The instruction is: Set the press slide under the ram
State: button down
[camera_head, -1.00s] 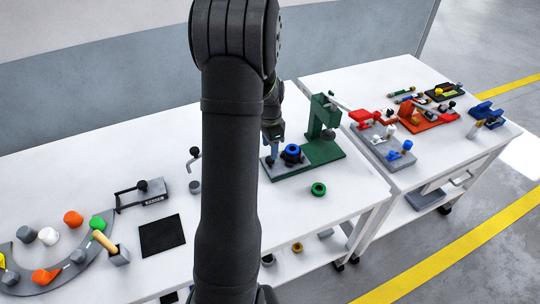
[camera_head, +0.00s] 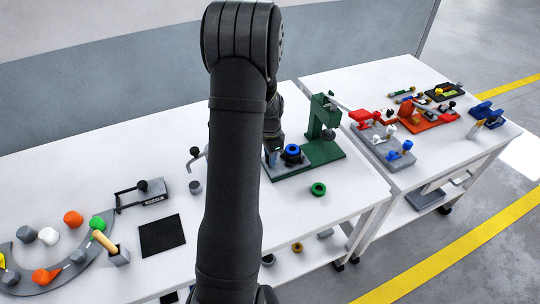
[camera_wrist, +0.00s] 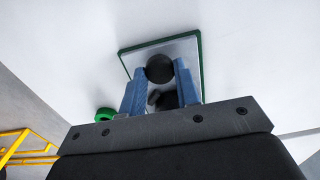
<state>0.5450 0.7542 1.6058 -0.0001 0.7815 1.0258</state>
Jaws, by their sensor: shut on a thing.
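The green press (camera_head: 323,116) stands on the table with its long green base (camera_head: 323,152) and its ram (camera_head: 328,135) over the right part. My gripper (camera_head: 272,157) is low at the slide's left end, partly hidden by my arm. In the wrist view my blue fingers (camera_wrist: 160,85) are shut on the slide's black ball knob (camera_wrist: 160,69). The grey slide plate (camera_wrist: 185,50) shows beyond them, inside the green base edge.
A loose green ring (camera_head: 318,189) lies in front of the press, and also shows in the wrist view (camera_wrist: 105,114). A grey fixture with red and blue parts (camera_head: 383,145) stands right of the press. A black mat (camera_head: 162,236) lies at left.

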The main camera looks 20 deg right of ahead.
jog(key=d, duration=1.4)
jog(key=shift+d, duration=0.2)
jog(key=shift+d+r, duration=0.1)
jog(key=c, duration=1.3)
grip_release()
jog(key=shift+o, duration=1.1)
notch_tip(320, 180, up, 17)
jog(key=shift+r, duration=0.15)
notch_tip(320, 180, down, 18)
jog(key=shift+r, duration=0.2)
jog(key=shift+a, duration=0.3)
